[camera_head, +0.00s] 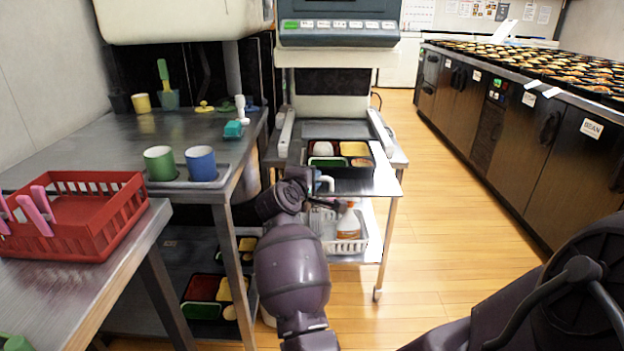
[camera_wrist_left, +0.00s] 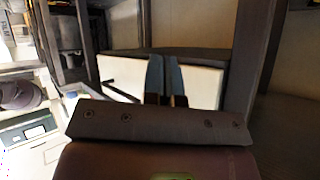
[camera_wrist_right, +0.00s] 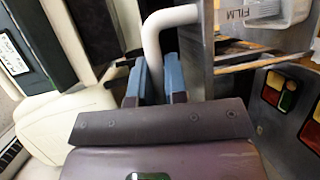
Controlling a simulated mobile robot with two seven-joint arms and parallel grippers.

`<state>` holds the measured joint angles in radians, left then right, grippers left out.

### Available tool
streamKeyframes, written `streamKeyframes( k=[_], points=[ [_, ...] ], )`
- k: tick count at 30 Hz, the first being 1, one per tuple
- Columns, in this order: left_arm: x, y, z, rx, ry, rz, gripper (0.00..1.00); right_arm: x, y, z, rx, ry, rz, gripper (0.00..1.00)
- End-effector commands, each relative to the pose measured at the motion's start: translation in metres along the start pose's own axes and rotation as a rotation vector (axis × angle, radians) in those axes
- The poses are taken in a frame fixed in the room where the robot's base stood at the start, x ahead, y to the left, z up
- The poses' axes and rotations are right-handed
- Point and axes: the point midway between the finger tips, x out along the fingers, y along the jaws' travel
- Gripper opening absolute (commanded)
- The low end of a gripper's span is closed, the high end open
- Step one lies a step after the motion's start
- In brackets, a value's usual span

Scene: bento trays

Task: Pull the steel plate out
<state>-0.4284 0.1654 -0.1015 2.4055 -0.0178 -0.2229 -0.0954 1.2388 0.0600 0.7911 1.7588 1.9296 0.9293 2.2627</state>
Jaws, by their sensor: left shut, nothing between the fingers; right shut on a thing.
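The steel plate (camera_head: 382,184) shows in the head view as a flat grey sheet at the front of the middle cart, beneath the bento tray (camera_head: 349,172). A pale bent handle (camera_head: 326,179) stands at its front left. My right gripper (camera_head: 316,186) is at this handle, its arm covering part of the cart's left side. In the right wrist view my right gripper (camera_wrist_right: 153,66) is shut on the white handle (camera_wrist_right: 172,20), next to grey sheet metal (camera_wrist_right: 195,65). My left gripper (camera_wrist_left: 165,75) is shut and empty in the left wrist view, and is not visible in the head view.
A white basket (camera_head: 347,246) with a spray bottle (camera_head: 348,222) sits on the shelf below. A steel table (camera_head: 95,150) with green and blue cups stands left, and a red basket (camera_head: 120,217) nearer. Floor (camera_head: 440,210) right of the cart is clear.

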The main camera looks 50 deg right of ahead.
Motion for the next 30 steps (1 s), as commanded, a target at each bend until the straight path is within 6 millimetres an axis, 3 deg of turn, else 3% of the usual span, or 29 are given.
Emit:
streamKeyframes(
  k=[15, 16, 20, 30],
  points=[
    [0.0000, 0.0004, -0.0007, -0.001, 0.001, 0.001, 0.00, -0.0001, 0.0002, -0.0003, 0.000, 0.001, 0.000, 0.00],
    [0.0000, 0.0004, -0.0008, -0.001, 0.001, 0.001, 0.00, -0.0001, 0.0002, -0.0003, 0.000, 0.001, 0.000, 0.18],
    [0.0000, 0.0003, -0.0014, -0.001, 0.003, 0.001, 0.00, -0.0001, 0.0003, -0.0003, 0.000, 0.000, 0.000, 0.38],
    [-0.0002, -0.0005, -0.0038, 0.001, 0.007, -0.001, 0.00, -0.0008, 0.0048, 0.0000, 0.002, 0.000, 0.001, 0.38]
  ],
)
